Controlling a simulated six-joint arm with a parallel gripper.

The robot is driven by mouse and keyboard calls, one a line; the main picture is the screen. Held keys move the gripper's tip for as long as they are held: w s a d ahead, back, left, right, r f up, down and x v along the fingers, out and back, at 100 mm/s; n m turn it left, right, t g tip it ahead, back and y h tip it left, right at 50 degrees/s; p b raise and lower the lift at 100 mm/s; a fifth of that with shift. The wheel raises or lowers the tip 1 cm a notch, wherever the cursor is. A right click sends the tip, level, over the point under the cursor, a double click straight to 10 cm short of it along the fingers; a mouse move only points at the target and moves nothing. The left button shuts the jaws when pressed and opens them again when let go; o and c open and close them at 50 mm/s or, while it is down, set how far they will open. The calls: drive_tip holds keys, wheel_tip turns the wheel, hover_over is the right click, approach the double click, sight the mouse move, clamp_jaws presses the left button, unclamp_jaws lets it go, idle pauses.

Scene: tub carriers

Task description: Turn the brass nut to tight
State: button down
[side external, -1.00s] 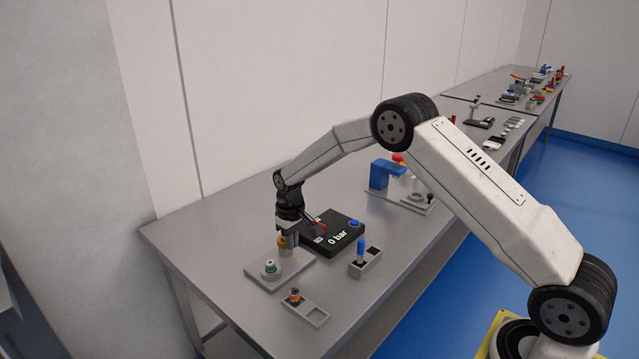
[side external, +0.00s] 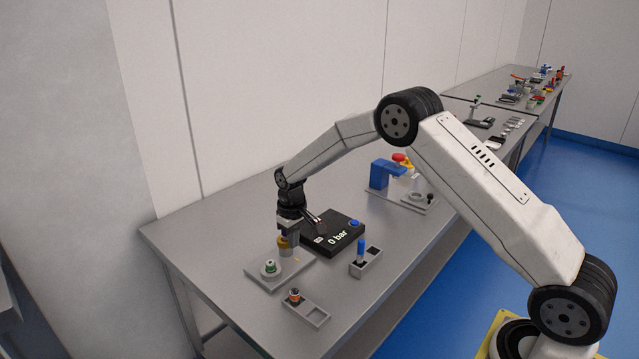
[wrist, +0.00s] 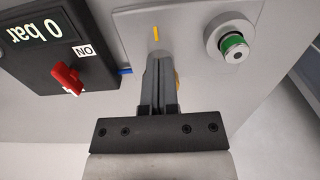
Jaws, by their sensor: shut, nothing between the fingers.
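The brass nut (side external: 283,242) sits on a grey base plate (side external: 256,279) in the side view, just below my gripper (side external: 290,240). In the wrist view only a brass-yellow edge (wrist: 177,79) shows beside my gripper's fingers (wrist: 159,62); the fingers hide the rest. My gripper points down, shut and empty, at the nut. I cannot tell whether it touches the nut. A short yellow mark (wrist: 156,33) lies on the plate beyond the fingertips. How far the nut is turned cannot be told.
A green-ringed fitting (wrist: 233,45) stands on the same plate. A black box (side external: 345,236) reading "0 bar", with a red switch (wrist: 67,78) and blue button (side external: 354,223), is close behind. Grey holders (side external: 318,317) (side external: 371,267) stand in front and to the right.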

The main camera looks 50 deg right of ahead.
drive_tip(key=shift+r, duration=2.65)
drive_tip(key=shift+s, duration=0.1)
drive_tip(key=s+a+r+t, duration=0.1)
drive_tip(key=s+a, duration=0.1)
drive_tip(key=s, duration=1.1)
drive_tip(key=s+a+r+t, duration=0.1)
drive_tip(key=s+a+r, duration=0.1)
drive_tip(key=s, duration=1.1)
drive_tip(key=shift+s+a+r+t, duration=0.3)
